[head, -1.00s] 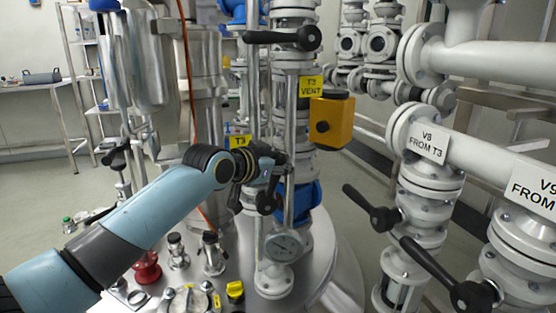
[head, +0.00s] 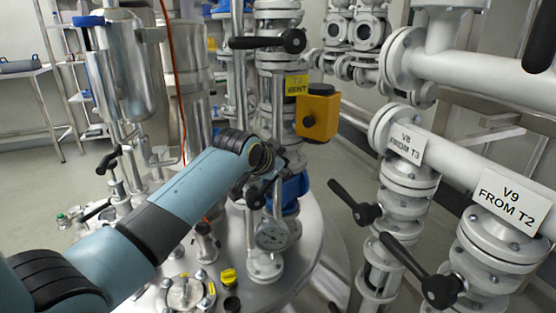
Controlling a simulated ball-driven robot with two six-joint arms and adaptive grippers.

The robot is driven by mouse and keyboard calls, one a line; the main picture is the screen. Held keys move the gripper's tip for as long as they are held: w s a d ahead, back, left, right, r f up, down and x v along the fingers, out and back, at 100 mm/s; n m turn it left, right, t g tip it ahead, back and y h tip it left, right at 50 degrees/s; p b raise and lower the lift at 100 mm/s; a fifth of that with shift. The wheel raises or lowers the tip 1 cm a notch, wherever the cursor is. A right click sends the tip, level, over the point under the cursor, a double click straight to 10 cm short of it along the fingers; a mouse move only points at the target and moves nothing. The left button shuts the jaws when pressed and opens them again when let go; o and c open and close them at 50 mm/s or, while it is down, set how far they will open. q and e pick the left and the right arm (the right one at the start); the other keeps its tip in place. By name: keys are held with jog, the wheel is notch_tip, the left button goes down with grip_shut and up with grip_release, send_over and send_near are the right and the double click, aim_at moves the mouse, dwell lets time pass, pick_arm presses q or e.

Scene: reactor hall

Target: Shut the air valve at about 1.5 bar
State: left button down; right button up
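A round pressure gauge (head: 271,235) stands on a flanged white stub on the vessel lid. Its face is too small to read. My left gripper (head: 272,188) is at the end of the blue arm, just above the gauge, against the thin vertical pipe there. A small black handle (head: 255,197) shows right at the gripper; I cannot tell whether the fingers touch it. The fingers are dark and small in view, so their opening is unclear. No label marks the air valve. My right gripper is not in view.
A yellow box (head: 319,113) juts out beside the T3 VENT label (head: 297,85). Black-handled valves sit under the V8 sign (head: 405,145) and V9 sign (head: 510,199) at right. A long black handle (head: 268,41) crosses above. Bare lid (head: 300,250) lies right of the gauge.

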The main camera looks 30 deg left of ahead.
pick_arm(q)
jog(key=w+d+f+m+g+y+b, duration=0.1)
jog(key=w+d+f+m+g+y, duration=0.1)
jog(key=f+g, duration=0.4)
jog(key=shift+d+f+m+y, duration=0.4)
jog(key=shift+d+f+y, duration=0.15)
jog(key=shift+f+y, duration=0.65)
dwell(0.9)
jog(key=shift+f+g+b, duration=0.25)
jog(key=shift+g+b, duration=0.15)
dwell(0.3)
jog(key=c, duration=1.1)
grip_release()
jog(key=shift+w+d+r, duration=0.1)
jog(key=shift+r, duration=0.25)
jog(key=shift+c, duration=0.2)
jog(key=shift+w, duration=0.1)
jog(key=shift+r, duration=0.1)
jog(key=shift+r, duration=0.1)
